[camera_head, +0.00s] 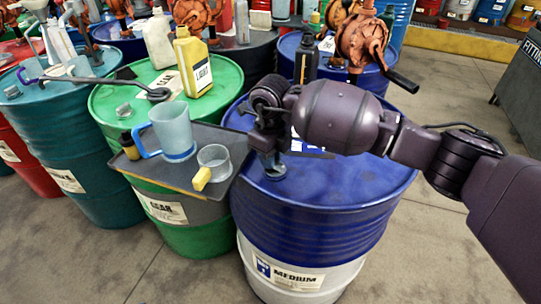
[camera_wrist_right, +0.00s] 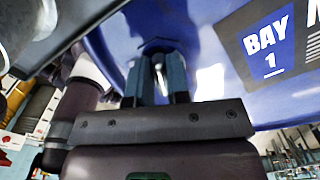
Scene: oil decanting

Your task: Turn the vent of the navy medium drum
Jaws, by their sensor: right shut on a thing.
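The navy medium drum (camera_head: 330,215) stands in the front right of the head view, with a white lower band and a MEDIUM label. My right gripper (camera_head: 270,155) reaches down to the left part of its lid. In the wrist view the right gripper's fingers (camera_wrist_right: 160,80) are shut on the vent (camera_wrist_right: 159,62), a small metallic fitting on the blue lid (camera_wrist_right: 210,50). The fingers and wrist hide most of the vent in the head view. My left gripper is not in view.
Left of the drum, a dark tray (camera_head: 225,140) holds a blue-handled jug (camera_head: 172,130) and a clear cup (camera_head: 214,162). A green drum (camera_head: 115,98) stands behind it. A dark bottle (camera_head: 306,58) and rusty pump (camera_head: 360,38) stand behind my wrist.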

